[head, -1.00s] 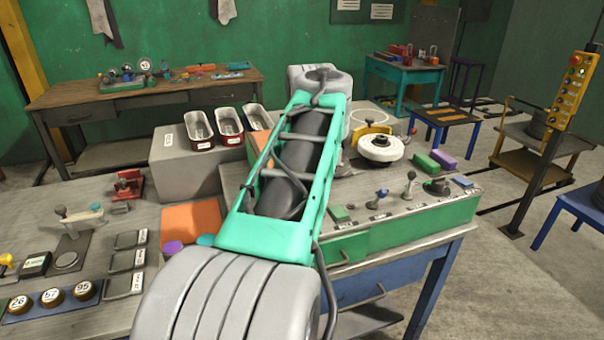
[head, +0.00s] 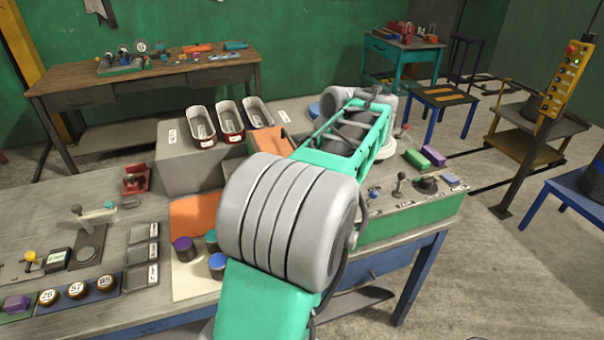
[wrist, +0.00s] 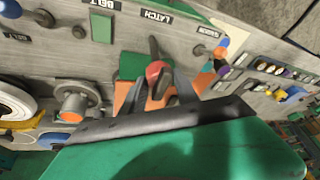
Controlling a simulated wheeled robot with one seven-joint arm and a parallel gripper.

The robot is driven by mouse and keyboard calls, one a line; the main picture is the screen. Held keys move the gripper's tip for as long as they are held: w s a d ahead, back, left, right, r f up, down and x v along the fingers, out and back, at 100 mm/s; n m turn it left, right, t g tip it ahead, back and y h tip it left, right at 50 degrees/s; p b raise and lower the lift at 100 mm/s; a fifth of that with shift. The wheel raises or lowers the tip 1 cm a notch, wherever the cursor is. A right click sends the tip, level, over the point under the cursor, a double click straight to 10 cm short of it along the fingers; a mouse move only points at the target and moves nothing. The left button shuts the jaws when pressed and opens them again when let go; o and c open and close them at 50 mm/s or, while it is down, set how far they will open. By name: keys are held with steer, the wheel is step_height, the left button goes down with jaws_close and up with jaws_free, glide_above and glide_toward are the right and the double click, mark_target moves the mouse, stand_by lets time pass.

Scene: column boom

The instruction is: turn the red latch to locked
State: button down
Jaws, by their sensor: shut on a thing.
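In the wrist view, the red latch (wrist: 156,69) sits on a green plate (wrist: 132,66) beside a label reading LATCH (wrist: 152,17). A dark lever part (wrist: 153,46) extends above the red part. My gripper (wrist: 159,82) has its two grey fingers on either side of the red part and is shut on it. The fingers partly cover the latch, so its exact angle against any locked mark cannot be told. In the head view, my arm hides the latch and my gripper.
In the wrist view, a grey cylindrical fixture (wrist: 76,101) and a white round wheel (wrist: 15,101) lie to the left. In the head view, green (head: 417,158) and purple (head: 434,155) blocks stand right of my arm.

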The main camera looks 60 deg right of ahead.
steer(key=shift+f+n+p, duration=0.15)
steer(key=shift+n+p, duration=0.15)
steer(key=shift+n, duration=0.2)
steer(key=c, duration=1.3)
jaws_free()
steer(key=shift+c, duration=0.2)
steer(key=o, duration=0.4)
steer(key=shift+s, duration=0.15)
steer(key=p+v, duration=0.2)
steer(key=v, duration=0.6)
steer(key=shift+d+p, duration=0.15)
steer(key=shift+p, duration=0.15)
